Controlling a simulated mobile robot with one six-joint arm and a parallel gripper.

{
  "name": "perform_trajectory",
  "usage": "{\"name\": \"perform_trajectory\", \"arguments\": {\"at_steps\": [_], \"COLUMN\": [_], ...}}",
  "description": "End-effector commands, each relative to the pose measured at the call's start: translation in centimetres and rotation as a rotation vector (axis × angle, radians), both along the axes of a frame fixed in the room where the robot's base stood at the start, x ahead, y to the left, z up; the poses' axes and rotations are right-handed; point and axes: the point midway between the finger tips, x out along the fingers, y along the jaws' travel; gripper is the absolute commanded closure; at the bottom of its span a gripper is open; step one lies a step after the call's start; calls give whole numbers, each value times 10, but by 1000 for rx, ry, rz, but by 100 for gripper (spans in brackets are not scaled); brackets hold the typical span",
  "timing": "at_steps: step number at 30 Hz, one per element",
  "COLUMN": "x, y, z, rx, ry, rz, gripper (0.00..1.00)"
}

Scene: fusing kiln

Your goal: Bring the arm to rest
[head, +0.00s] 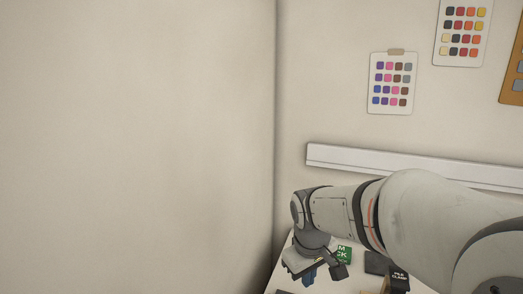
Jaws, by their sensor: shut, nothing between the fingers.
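My gripper (309,276) hangs from the wrist at the bottom of the head view, right of the room corner. It points down over a pale work surface (277,283). It is shut, and I see nothing held in it. My arm reaches in from the right edge, bent, with the forearm roughly level. The fingertips are small and partly hidden at the lower edge of the picture, so their height above the surface is hard to tell.
A green labelled item (344,254) lies just right of my gripper. A dark block with a label (398,278) stands farther right, partly under my arm. A white rail (400,162) runs along the back wall. Colour charts (392,108) hang above. A bare wall closes the left.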

Motion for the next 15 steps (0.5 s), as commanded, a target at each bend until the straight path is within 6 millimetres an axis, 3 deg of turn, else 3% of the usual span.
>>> {"name": "perform_trajectory", "arguments": {"at_steps": [3, 9, 15], "x": [-40, -99, -132], "y": [-19, -38, -45], "z": [7, 7, 1], "rx": [43, 112, 155], "ry": [-49, -117, -152], "rz": [-135, -336, -454], "gripper": [100, 100, 100]}}
